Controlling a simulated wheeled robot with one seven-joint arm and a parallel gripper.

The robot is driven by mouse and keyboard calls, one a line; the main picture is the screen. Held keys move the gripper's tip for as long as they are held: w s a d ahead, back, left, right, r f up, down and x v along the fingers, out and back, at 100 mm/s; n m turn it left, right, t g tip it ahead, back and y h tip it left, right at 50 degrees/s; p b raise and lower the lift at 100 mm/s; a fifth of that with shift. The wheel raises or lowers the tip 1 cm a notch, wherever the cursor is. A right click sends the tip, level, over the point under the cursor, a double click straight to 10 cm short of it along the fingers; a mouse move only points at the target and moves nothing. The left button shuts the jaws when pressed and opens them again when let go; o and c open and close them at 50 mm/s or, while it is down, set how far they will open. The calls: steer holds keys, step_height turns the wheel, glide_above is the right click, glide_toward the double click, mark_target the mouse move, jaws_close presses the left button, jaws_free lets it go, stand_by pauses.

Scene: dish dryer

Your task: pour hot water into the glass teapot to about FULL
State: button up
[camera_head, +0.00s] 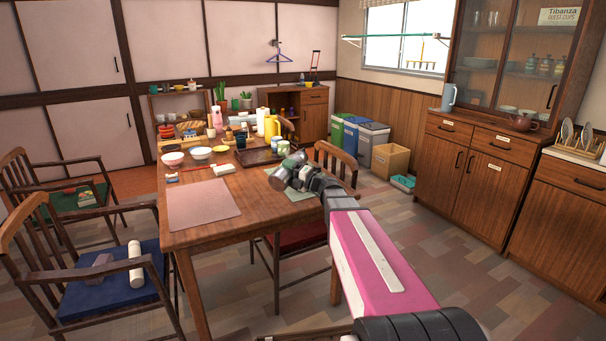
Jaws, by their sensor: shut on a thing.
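My gripper (284,176) is over the right side of the wooden table (190,237), above a pale green mat (301,196). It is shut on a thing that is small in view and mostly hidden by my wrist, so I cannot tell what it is. I cannot make out the glass teapot or its water level. A yellow jug-like vessel (271,127) stands at the table's far right part. A light blue pitcher (448,98) and a brown teapot (521,123) stand on the cabinet at the right.
A dark tray (256,158) and bowls, one of them white (201,153), crowd the table's far half. A pinkish mat (202,204) lies bare at the near left. Chairs stand around the table, one close beyond my gripper (336,160). Bins (365,143) stand behind.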

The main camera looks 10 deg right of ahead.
steer(key=shift+w+d+r+m+t, duration=0.1)
steer(key=shift+w+r+m+t, duration=0.05)
steer(key=shift+r+m, duration=0.4)
steer(key=shift+w+d+r+m+t, duration=0.15)
steer(key=shift+r+m, duration=0.25)
steer(key=shift+m, duration=0.25)
stand_by(3.6)
steer(key=shift+w+f+n, duration=0.15)
steer(key=shift+f+n, duration=0.1)
steer(key=shift+n, duration=0.05)
steer(key=shift+s+a+f+n+g, duration=0.2)
steer(key=shift+s+f+n, duration=0.1)
steer(key=shift+f+n, duration=0.4)
steer(key=shift+s+a+f+n+g, duration=0.15)
steer(key=shift+s+f+n+g, duration=0.1)
steer(key=shift+f+n, duration=0.45)
steer(key=shift+s+a+f+n, duration=0.1)
steer(key=shift+s+a+n, duration=0.1)
steer(key=shift+n, duration=0.2)
steer(key=shift+w+d+f+n+g, duration=0.15)
steer(key=shift+f+n+g, duration=0.2)
steer(key=shift+f+n, duration=0.45)
steer(key=shift+r, duration=0.1)
steer(key=shift+n, duration=0.3)
